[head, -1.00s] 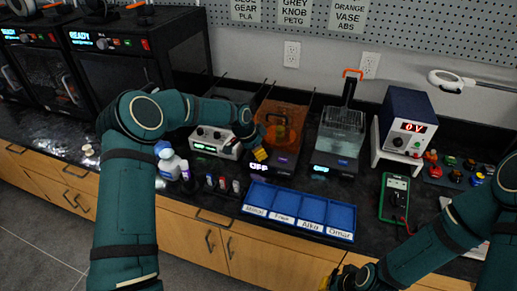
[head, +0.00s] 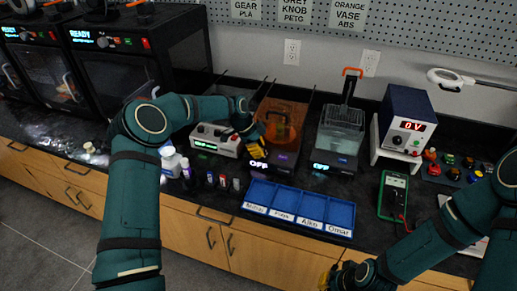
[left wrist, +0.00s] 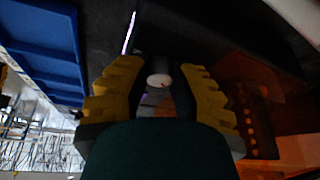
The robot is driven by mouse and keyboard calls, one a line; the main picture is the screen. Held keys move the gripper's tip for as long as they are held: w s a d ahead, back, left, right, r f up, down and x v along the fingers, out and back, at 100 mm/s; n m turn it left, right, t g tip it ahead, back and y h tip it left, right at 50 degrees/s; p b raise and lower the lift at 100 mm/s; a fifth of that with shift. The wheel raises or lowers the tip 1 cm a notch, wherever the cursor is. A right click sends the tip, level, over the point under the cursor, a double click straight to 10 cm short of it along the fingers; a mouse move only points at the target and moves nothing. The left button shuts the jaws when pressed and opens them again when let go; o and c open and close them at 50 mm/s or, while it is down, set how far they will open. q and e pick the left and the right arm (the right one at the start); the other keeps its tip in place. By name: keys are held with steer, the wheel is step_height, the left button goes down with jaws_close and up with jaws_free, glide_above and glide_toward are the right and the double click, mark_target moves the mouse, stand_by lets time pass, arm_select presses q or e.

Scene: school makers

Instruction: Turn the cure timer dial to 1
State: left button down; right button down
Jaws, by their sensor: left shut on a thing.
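The cure station is the dark unit with an orange see-through cover (head: 283,122) in the head view, and its front display reads OFF (head: 285,168). My left gripper (head: 258,151) is at the left of its front face. The left wrist view shows the small, pale round timer dial (left wrist: 159,80) between the yellow fingers of that gripper (left wrist: 160,92), which is shut on it. In the head view the gripper hides the dial. My right gripper (head: 340,277) is low near the counter's front edge, partly cut off, and its opening is unclear.
A blue labelled tray (head: 299,208) lies in front of the station. A white-fronted unit (head: 216,138) stands to its left and a clear tank (head: 340,135) to its right. Small bottles (head: 222,182) stand at the front left. A green multimeter (head: 393,195) lies at right.

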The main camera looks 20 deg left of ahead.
arm_select(q)
steer(key=shift+s+f, duration=0.1)
steer(key=c, duration=0.7)
jaws_free()
steer(key=shift+c, duration=0.2)
steer(key=shift+a+r, duration=0.1)
steer(key=shift+r, duration=0.15)
steer(key=shift+a+r, duration=0.1)
steer(key=shift+r, duration=0.2)
steer(key=shift+v, duration=3.5)
